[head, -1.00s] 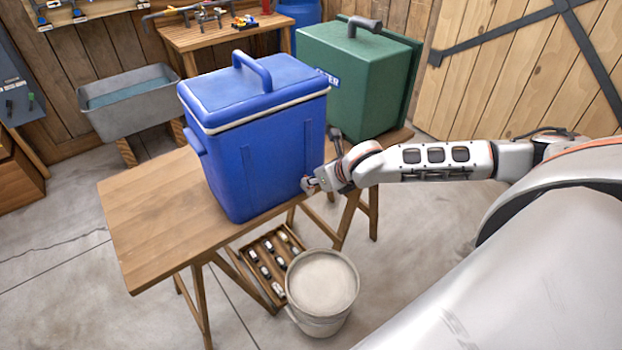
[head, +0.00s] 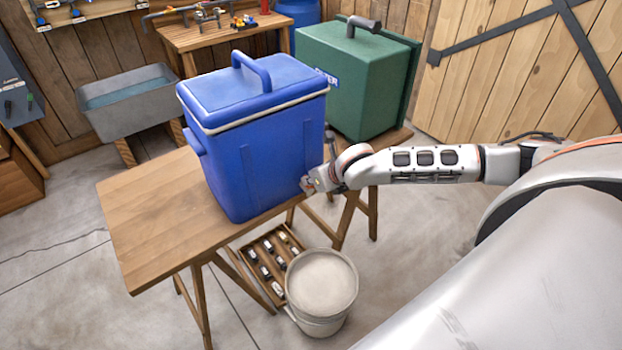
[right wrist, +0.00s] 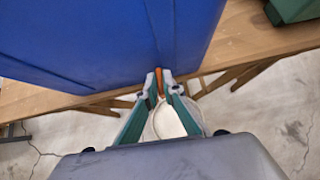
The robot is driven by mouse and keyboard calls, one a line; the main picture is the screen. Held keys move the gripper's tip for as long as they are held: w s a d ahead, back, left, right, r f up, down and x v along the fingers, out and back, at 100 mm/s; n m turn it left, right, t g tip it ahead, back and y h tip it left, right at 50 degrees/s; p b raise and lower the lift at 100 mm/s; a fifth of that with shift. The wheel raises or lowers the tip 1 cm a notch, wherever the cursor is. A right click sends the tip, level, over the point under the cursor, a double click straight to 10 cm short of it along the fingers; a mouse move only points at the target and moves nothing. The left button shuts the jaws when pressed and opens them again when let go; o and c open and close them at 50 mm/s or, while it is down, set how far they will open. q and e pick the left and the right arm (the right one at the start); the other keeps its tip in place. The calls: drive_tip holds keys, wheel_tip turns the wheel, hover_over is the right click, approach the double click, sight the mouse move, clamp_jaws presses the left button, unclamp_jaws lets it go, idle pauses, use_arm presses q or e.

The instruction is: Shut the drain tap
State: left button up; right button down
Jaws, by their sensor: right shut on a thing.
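A blue cooler (head: 262,140) with a white-rimmed lid and a top handle stands upright on the wooden table (head: 150,225). My right gripper (head: 307,185) is at the cooler's lower right side, close to its wall. In the right wrist view its two fingertips (right wrist: 159,84) are closed on a thin orange-red tap lever (right wrist: 160,82) in front of the blue wall. The tap's body is mostly hidden by the fingers. A pale round bucket (head: 322,288) stands on the floor below; it also shows under the fingers in the right wrist view (right wrist: 168,122). My left gripper is not seen.
A green case (head: 355,85) with a dark handle stands behind the cooler to the right. A wooden crate (head: 250,262) with several small items lies under the table. A grey trough (head: 130,105) stands at the back left. The table's left part is clear.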

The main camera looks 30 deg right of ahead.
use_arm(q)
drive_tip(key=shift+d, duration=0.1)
use_arm(e)
drive_tip(key=shift+a, duration=0.1)
drive_tip(key=shift+a+m+h, duration=0.1)
drive_tip(key=shift+m+h, duration=0.5)
drive_tip(key=shift+m, duration=0.1)
drive_tip(key=m+h, duration=0.1)
drive_tip(key=m, duration=0.1)
drive_tip(key=m+g+h, duration=0.1)
drive_tip(key=m+h, duration=0.1)
drive_tip(key=m+g+h, duration=0.1)
drive_tip(key=m+h, duration=0.1)
drive_tip(key=m, duration=0.1)
drive_tip(key=shift+w+a, duration=0.15)
drive_tip(key=shift+a, duration=0.25)
drive_tip(key=m+g+h, duration=0.1)
drive_tip(key=m+g, duration=0.1)
drive_tip(key=m, duration=0.1)
drive_tip(key=shift+w, duration=0.1)
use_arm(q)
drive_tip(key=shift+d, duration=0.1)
use_arm(e)
drive_tip(key=shift+m+g+h, duration=0.5)
drive_tip(key=shift+m, duration=0.3)
drive_tip(key=shift+w, duration=0.1)
